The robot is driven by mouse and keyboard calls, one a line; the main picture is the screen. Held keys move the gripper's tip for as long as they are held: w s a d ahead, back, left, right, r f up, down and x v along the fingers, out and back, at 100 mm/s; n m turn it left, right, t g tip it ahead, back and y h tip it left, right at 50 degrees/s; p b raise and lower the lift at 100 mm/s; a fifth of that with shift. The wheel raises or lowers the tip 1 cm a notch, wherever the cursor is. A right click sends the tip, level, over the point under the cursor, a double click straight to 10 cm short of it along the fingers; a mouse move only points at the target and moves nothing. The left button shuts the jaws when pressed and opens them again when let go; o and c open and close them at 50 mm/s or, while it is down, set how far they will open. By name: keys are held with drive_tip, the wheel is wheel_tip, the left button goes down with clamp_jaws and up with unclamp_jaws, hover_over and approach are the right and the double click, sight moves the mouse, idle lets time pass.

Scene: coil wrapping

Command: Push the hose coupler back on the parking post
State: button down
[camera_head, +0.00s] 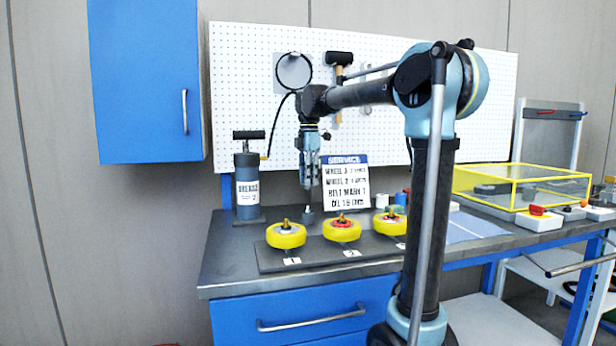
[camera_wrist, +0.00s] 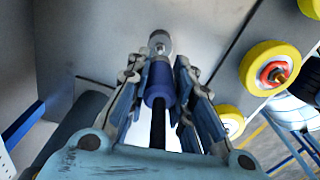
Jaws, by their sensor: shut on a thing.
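My gripper (camera_head: 310,185) points down over the back of the bench, left of the service sign. In the wrist view my gripper (camera_wrist: 159,72) is shut on the blue hose coupler (camera_wrist: 160,84), with a finger on each side. The black hose (camera_wrist: 158,128) runs from the coupler back toward my palm. A grey round post (camera_wrist: 160,42) shows just beyond the coupler's far end, roughly in line with it. In the head view a small grey post (camera_head: 308,214) stands on the bench below my gripper. Whether coupler and post touch is unclear.
The grease pump (camera_head: 247,184) stands left of my gripper. The service sign (camera_head: 345,183) is close on the right. Yellow wheels (camera_head: 286,236) sit on a dark board in front. A pegboard (camera_head: 245,75) rises behind, and a yellow-framed clear box (camera_head: 520,187) is far right.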

drive_tip(key=shift+r, duration=0.5)
drive_tip(key=shift+a, duration=0.1)
approach(308, 215)
drive_tip(key=shift+w+f, duration=0.8)
drive_tip(key=shift+w, duration=0.35)
drive_tip(key=shift+f, duration=1.3)
idle(1.2)
drive_tip(key=c, duration=1.3)
unclamp_jaws()
drive_tip(key=shift+s, duration=0.1)
drive_tip(key=shift+r, duration=0.1)
